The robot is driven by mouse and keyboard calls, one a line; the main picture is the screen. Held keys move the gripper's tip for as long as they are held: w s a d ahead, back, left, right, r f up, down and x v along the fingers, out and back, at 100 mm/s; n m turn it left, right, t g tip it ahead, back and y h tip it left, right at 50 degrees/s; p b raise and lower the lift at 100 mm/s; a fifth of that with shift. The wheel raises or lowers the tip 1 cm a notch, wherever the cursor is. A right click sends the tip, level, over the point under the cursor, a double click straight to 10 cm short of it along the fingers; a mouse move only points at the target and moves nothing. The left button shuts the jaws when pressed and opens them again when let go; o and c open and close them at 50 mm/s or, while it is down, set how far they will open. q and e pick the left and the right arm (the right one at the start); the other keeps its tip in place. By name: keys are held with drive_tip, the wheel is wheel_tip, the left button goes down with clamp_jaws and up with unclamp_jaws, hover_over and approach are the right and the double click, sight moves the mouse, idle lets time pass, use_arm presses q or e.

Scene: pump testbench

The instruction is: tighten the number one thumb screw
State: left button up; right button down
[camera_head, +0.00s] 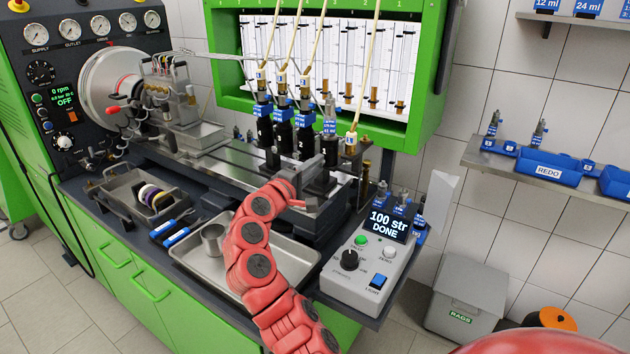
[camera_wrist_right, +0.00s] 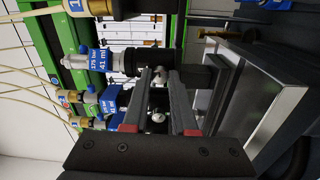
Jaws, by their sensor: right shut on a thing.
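The blue-labelled injector (camera_head: 330,126) stands upright in the clamp nearest the right end of the bench. My right gripper (camera_head: 316,184) is in front of that clamp, at the end of the red arm. In the right wrist view, the same injector (camera_wrist_right: 97,60) lies sideways in the picture, its dark body running into the clamp block (camera_wrist_right: 195,77). The two gripper fingers (camera_wrist_right: 163,78) are close together over a small silver screw part (camera_wrist_right: 158,116), which shows between them. The grip itself is partly hidden by the fingers. My left gripper is not in view.
More clamped injectors (camera_head: 282,130) stand close on the left. A brass-ended tube fitting (camera_head: 351,140) hangs close on the right. A control box (camera_head: 365,265) reading "100 str DONE" stands at front right.

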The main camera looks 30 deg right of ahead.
drive_tip(key=m+b, duration=0.3)
drive_tip(key=shift+f+m+b, duration=0.3)
drive_tip(key=shift+m+b, duration=0.05)
drive_tip(key=shift+m, duration=0.05)
drive_tip(key=shift+r+m+b, duration=0.2)
drive_tip(key=shift+m+b, duration=1.25)
drive_tip(key=shift+m, duration=0.25)
drive_tip(key=c, duration=0.7)
unclamp_jaws()
drive_tip(key=shift+r, duration=0.1)
drive_tip(key=shift+a, duration=0.1)
drive_tip(key=v, duration=1.7)
drive_tip(key=shift+a, duration=0.2)
drive_tip(key=shift+w+a, duration=0.1)
